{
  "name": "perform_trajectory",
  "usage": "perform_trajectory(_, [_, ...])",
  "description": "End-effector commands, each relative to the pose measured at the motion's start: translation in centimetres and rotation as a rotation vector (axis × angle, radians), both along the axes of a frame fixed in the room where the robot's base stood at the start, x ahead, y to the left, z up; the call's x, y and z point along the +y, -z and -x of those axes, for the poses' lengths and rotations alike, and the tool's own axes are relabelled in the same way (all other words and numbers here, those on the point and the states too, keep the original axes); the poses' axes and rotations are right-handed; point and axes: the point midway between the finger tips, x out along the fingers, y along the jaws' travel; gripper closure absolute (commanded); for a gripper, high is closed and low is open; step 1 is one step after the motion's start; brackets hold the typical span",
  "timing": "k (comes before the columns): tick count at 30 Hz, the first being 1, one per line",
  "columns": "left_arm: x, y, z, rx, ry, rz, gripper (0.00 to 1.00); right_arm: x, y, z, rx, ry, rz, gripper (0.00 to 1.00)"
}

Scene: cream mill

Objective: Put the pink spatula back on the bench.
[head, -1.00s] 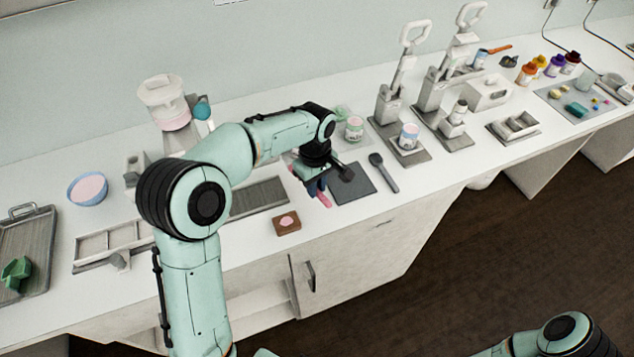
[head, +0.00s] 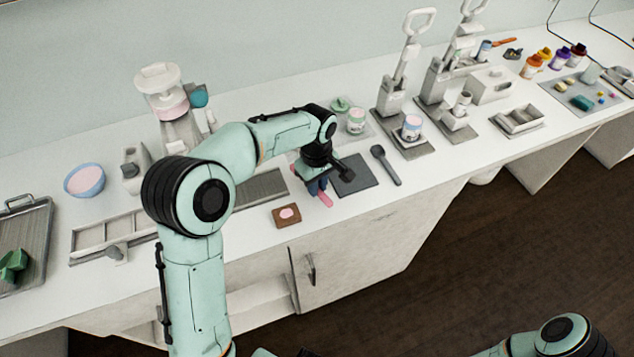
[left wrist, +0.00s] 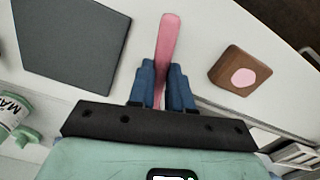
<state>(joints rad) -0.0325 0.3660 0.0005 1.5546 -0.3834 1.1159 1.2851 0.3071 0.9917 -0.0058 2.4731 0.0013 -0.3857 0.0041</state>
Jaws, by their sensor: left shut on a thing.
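The pink spatula (left wrist: 168,48) is held between the two blue fingers of my left gripper (left wrist: 163,88) in the left wrist view. Its pink end sticks out past the fingertips over the white bench (left wrist: 190,20). In the head view the spatula (head: 325,199) shows just below my left gripper (head: 317,186), beside the dark grey mat (head: 365,178). The rest of the spatula is hidden by the gripper. I cannot tell whether it touches the bench top. My right gripper is out of view.
A brown block with a pink top (head: 287,216) lies left of the spatula, near the bench's front edge. A dark grey spoon (head: 385,165) lies right of the mat. A jar (head: 356,121) stands behind. White bench top is bare around the block.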

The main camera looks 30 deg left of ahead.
Motion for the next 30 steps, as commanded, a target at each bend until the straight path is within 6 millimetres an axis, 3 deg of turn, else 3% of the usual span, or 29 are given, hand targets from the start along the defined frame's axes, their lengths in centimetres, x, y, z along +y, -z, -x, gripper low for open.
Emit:
perform_trajectory(28, [0.06, 0.92, -0.07, -0.001, 0.0, 0.0, 1.0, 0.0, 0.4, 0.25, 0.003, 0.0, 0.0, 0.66])
perform_trajectory(29, [0.06, 0.92, -0.07, -0.001, 0.0, 0.0, 0.74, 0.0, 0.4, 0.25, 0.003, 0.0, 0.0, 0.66])
perform_trajectory(30, [0.06, 0.92, -0.07, -0.001, 0.0, 0.0, 0.61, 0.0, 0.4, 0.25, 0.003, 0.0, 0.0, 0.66])
